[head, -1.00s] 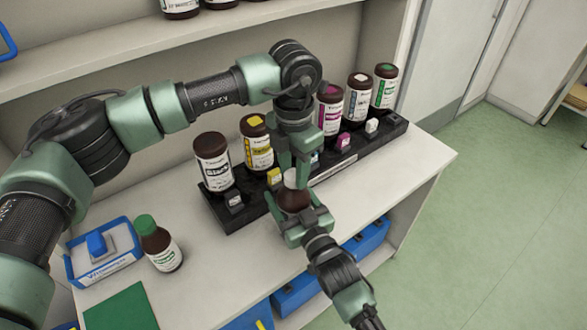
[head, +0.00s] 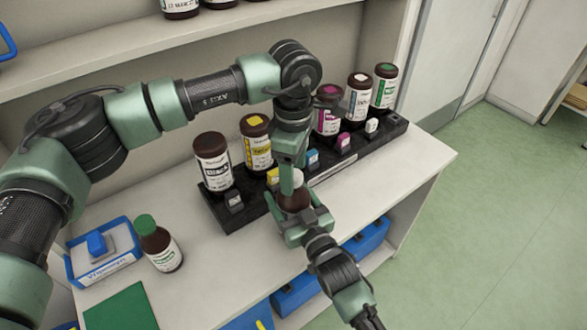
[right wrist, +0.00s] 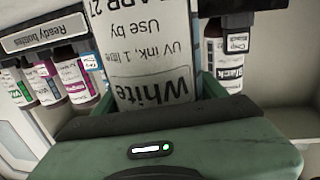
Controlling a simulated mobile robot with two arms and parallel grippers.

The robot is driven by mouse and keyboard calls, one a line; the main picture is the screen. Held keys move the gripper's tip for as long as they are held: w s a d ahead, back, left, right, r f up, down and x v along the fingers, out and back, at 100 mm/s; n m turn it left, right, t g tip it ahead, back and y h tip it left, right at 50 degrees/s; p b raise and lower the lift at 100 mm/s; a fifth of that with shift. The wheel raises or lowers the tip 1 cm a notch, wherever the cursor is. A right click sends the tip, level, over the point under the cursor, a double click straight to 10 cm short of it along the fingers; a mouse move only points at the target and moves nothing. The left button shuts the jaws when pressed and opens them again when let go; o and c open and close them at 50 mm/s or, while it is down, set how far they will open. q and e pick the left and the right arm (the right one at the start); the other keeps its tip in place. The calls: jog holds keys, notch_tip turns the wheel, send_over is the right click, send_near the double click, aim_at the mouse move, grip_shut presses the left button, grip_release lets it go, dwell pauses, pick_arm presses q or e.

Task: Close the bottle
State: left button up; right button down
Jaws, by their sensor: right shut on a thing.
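A brown bottle (head: 294,198) stands upright in my right gripper (head: 305,224), which is shut around its body. In the right wrist view its label (right wrist: 145,75) reads "White" and "UV ink, 1 litre". A white cap (head: 298,179) shows at the bottle's top, partly hidden by my left gripper (head: 291,178). The left gripper points straight down with a finger alongside the cap. It is seen nearly edge-on, so I cannot tell whether its fingers press on the cap or stand apart from it.
Behind is a black rack (head: 330,168) of several labelled ink bottles with small coloured blocks in front. At left stand a green-capped bottle (head: 160,248), a blue tray (head: 103,271) and a green mat (head: 120,308). Blue bins (head: 368,245) sit below the worktop. The worktop's right end is clear.

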aim_at(293, 206)
pick_arm(q)
jog(key=shift+r, duration=0.1)
notch_tip(293, 206, up, 12)
dwell(0.4)
pick_arm(e)
jog(key=shift+c, duration=0.3)
grip_release()
pick_arm(q)
jog(key=shift+f+b, duration=0.5)
jog(key=shift+f, duration=0.15)
pick_arm(e)
jog(key=v, duration=0.7)
jog(key=shift+s+d, duration=0.25)
jog(key=shift+s, duration=0.1)
jog(key=shift+f, duration=0.1)
